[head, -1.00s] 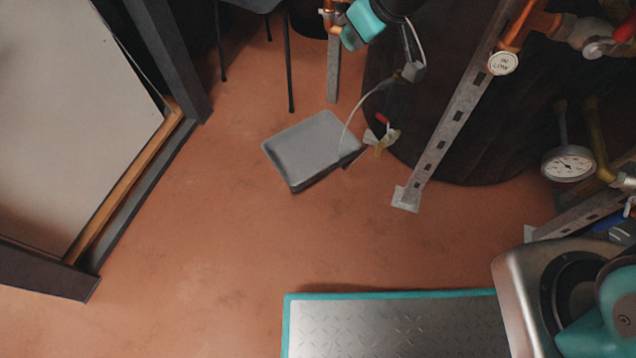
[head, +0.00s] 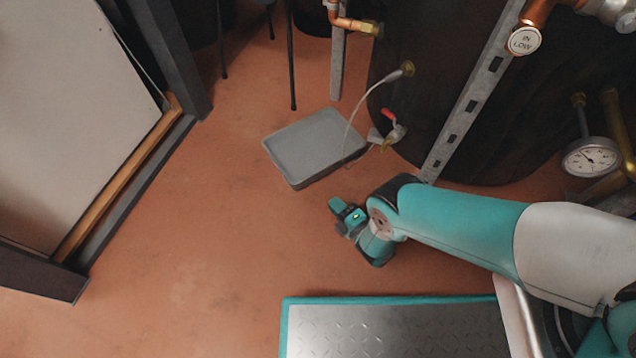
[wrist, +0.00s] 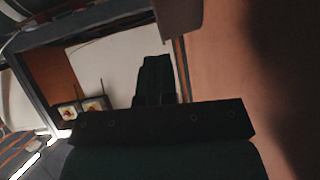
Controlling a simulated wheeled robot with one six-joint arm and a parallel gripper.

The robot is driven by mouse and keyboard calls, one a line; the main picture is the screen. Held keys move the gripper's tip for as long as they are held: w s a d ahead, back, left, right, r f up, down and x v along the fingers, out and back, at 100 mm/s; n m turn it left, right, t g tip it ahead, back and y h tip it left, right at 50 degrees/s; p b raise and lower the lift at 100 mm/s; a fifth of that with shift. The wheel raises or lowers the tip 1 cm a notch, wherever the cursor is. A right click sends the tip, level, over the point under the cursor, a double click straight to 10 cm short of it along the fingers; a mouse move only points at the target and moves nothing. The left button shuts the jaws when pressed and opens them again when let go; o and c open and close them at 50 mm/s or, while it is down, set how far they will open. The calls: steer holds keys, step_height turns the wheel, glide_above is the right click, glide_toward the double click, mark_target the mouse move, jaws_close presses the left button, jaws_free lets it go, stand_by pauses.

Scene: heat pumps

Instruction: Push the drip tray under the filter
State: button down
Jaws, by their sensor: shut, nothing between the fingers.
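The drip tray is a shallow grey rectangular tray (head: 305,150) lying flat on the floor in the head view, its right corner near the black tank. A thin pale cable passes in front of that corner. My gripper (head: 343,213) is low over the floor in the head view, below and right of the tray, and apart from it in the picture. In the wrist view my gripper (wrist: 157,75) is dark, its fingers together with nothing between them. I cannot tell which fitting is the filter; a copper pipe with a brass end (head: 368,28) hangs above and right of the tray.
A small valve with a red handle (head: 392,128) sits low on the black tank (head: 440,85). A slotted metal post (head: 465,105) stands before the tank. Thin black legs (head: 291,60) stand behind the tray. The floor left of the tray is clear.

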mark_target(312, 175)
steer(key=shift+s+d+f+n+y, duration=0.25)
steer(key=shift+s+f, duration=0.1)
steer(key=shift+s, duration=0.25)
steer(key=shift+s+d+f+n+y, duration=0.15)
steer(key=shift+s+f+n, duration=0.15)
steer(key=shift+s, duration=0.3)
steer(key=b+x, duration=0.2)
steer(key=x, duration=0.1)
steer(key=b+x, duration=0.6)
steer(key=x, duration=0.1)
steer(key=shift+s+f, duration=0.1)
steer(key=shift+f, duration=0.3)
steer(key=w+b, duration=0.3)
steer(key=b, duration=0.3)
steer(key=shift+d+b, duration=0.2)
steer(key=shift+b, duration=0.1)
steer(key=shift+w+r+b, duration=0.35)
steer(key=shift+w+b, duration=0.05)
steer(key=shift+b, duration=0.35)
steer(key=shift+r, duration=0.1)
